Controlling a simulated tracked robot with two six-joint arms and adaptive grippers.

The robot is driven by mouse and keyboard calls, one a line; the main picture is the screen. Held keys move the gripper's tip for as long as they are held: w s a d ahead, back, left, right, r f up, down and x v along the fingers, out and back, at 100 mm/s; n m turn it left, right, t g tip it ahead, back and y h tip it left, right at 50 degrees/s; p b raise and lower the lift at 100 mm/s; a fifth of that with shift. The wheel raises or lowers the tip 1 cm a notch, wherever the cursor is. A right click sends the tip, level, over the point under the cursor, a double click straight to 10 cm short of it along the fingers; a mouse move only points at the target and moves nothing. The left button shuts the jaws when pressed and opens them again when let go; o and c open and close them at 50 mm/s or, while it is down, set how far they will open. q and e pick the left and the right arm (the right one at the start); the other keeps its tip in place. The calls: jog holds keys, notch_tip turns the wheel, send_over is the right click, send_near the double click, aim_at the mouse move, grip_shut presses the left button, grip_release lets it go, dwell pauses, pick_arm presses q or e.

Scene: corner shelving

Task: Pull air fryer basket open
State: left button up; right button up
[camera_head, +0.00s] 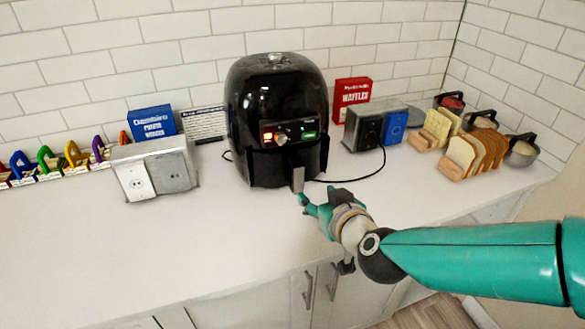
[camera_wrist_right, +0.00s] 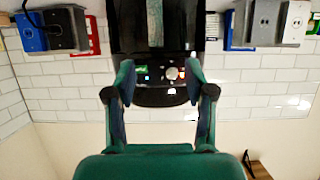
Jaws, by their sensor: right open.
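The black air fryer (camera_head: 275,95) stands on the white counter against the tiled wall. Its basket (camera_head: 266,168) sits in the lower front and looks closed. The grey basket handle (camera_head: 298,180) sticks out at the front. My right gripper (camera_head: 312,204) is just in front of and below the handle in the head view. In the right wrist view, which looks upside down, my right gripper (camera_wrist_right: 159,70) is open, with the handle (camera_wrist_right: 154,24) lined up between and beyond its fingers. I cannot tell whether they touch. My left gripper is not in view.
A metal outlet box (camera_head: 155,168) stands left of the fryer, and another box (camera_head: 368,125) stands to its right with a black cord (camera_head: 345,181) on the counter. Bread racks (camera_head: 470,155) are further right. The front left counter (camera_head: 150,245) is clear.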

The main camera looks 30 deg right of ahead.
aim_at(299, 176)
jog(key=x, duration=0.5)
jog(key=p+x, duration=0.1)
jog(key=x, duration=1)
jog(key=shift+s+d+r, duration=0.1)
jog(key=shift+d, duration=0.25)
grip_shut()
